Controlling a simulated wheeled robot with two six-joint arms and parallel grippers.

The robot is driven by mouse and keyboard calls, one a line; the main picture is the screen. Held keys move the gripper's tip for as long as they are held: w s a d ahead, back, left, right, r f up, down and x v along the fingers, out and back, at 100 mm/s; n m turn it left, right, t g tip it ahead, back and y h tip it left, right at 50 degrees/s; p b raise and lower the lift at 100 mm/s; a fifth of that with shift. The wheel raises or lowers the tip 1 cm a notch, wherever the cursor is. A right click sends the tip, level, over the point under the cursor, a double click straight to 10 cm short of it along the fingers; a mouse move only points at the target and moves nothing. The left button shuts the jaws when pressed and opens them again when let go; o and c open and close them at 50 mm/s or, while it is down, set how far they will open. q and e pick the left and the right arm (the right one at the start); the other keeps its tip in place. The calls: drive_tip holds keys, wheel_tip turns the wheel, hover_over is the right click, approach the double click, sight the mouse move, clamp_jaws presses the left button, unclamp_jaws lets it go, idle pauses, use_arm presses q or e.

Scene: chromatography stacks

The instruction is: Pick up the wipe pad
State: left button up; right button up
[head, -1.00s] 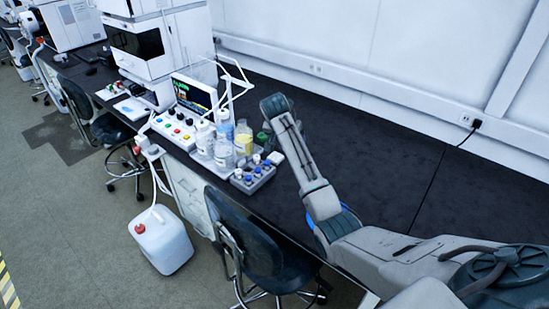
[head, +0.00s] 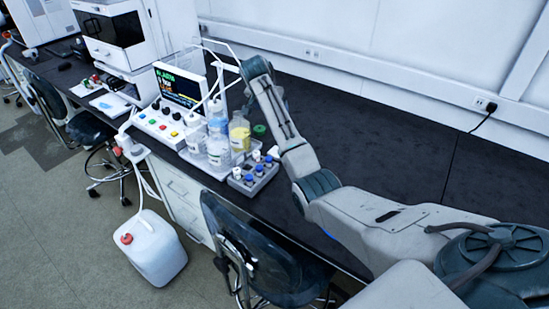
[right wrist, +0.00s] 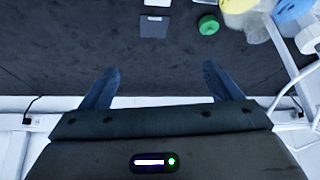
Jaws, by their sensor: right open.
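A small white piece (right wrist: 157,3), which may be the wipe pad, is cut by the top edge of the right wrist view. Below it lies a flat dark grey square (right wrist: 153,26) with a light mark. In the head view a small white piece (head: 273,152) shows beside the vial rack, partly behind my right arm. My right gripper (right wrist: 160,72) is open and empty, its two blue-grey fingers wide apart over the bench, with both pieces ahead of the fingertips. In the head view its fingers are hidden. My left gripper is not in view.
A green cap (head: 259,129) lies near bottles (head: 218,147) on a tray. A grey rack (head: 252,178) holds several vials. A display screen (head: 180,86) and a thin frame stand behind. The black bench (head: 390,150) is clear to the right. A chair (head: 262,255) stands in front.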

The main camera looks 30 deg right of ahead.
drive_tip(key=f+b, duration=0.4)
drive_tip(key=f, duration=0.2)
drive_tip(key=w+d+f+b, duration=0.1)
drive_tip(key=f+b, duration=0.3)
drive_tip(key=f, duration=0.2)
drive_tip(key=w+d+f+b, duration=0.1)
drive_tip(key=f+b, duration=0.3)
drive_tip(key=f, duration=0.2)
drive_tip(key=shift+w+d+f, duration=0.15)
drive_tip(key=shift+d+f, duration=0.05)
drive_tip(key=shift+f, duration=0.05)
drive_tip(key=shift+s+p+x, duration=0.1)
drive_tip(key=shift+p+x, duration=0.05)
drive_tip(key=shift+x, duration=1.15)
drive_tip(key=shift+s+p+x, duration=0.15)
drive_tip(key=shift+x, duration=1.15)
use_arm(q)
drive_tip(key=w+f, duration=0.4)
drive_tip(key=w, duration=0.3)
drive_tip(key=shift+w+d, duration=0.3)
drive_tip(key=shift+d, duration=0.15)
use_arm(e)
drive_tip(key=c, duration=1.1)
